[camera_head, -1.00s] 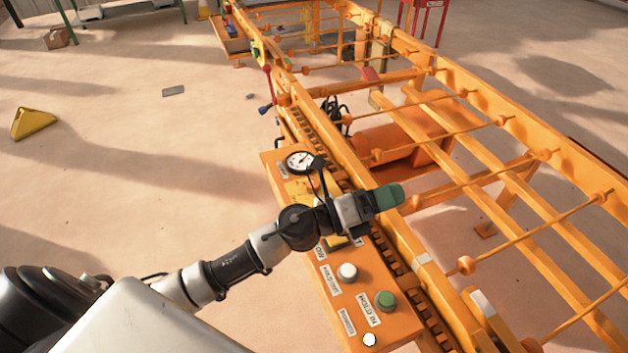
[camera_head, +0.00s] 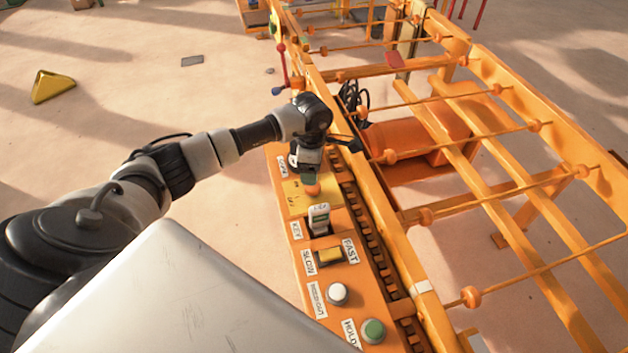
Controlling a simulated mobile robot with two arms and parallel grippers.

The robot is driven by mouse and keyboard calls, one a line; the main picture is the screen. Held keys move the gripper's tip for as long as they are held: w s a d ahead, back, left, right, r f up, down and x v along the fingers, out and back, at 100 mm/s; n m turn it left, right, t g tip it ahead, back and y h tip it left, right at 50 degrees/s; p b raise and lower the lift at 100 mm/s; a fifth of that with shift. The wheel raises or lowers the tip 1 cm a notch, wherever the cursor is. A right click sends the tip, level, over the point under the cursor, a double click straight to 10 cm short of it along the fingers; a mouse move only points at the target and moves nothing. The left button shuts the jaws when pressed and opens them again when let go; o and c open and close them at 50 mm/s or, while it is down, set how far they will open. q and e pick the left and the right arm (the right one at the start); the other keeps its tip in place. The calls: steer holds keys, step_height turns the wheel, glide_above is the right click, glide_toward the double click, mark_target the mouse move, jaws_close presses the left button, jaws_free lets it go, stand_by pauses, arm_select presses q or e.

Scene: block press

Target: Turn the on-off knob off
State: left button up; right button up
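The orange control panel (camera_head: 335,318) runs along the near side of the machine. On it is a yellow plate (camera_head: 294,201) with an orange-red round knob (camera_head: 313,190), apparently the on-off knob, partly hidden by my gripper. My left gripper (camera_head: 308,179) points down right at this knob, with greenish fingertips over its far side. I cannot tell whether the fingers touch the knob or how far apart they are. The knob's setting cannot be read. My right gripper is not in view.
Nearer on the panel are a key switch (camera_head: 319,219), a yellow slow/fast switch (camera_head: 330,256), a white button (camera_head: 337,294) and a green button (camera_head: 373,331). Orange machine rails (camera_head: 395,255) run close on the right. The floor at left holds a yellow wedge (camera_head: 53,87).

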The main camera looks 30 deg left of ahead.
mark_target(313, 189)
arm_select(q)
step_height(313, 189, down, 4)
steer(key=shift+w+d+r, duration=0.1)
step_height(313, 189, down, 2)
steer(key=shift+f, duration=0.7)
steer(key=shift+c, duration=0.9)
steer(key=c, duration=0.7)
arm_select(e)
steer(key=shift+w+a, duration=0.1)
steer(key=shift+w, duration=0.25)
